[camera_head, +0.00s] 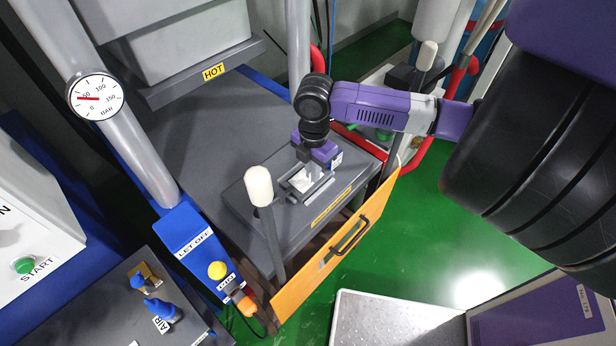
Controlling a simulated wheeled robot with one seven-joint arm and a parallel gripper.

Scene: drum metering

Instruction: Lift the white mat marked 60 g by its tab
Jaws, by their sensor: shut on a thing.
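A small white mat (298,183) lies low in a grey open frame on top of a dark grey block, in the middle of the head view. My gripper (308,172) points down over it from above, with its fingers at the mat. It is shut on a small upright white part of the mat, which looks like its tab. The 60 g marking cannot be read at this size. My gripper's body hides part of the mat and the frame's far side.
A white-knobbed lever (259,186) stands just left of the block, and another (427,55) behind to the right. An orange panel with a black handle (346,238) is in front. A HOT-labelled ledge (213,73) overhangs behind.

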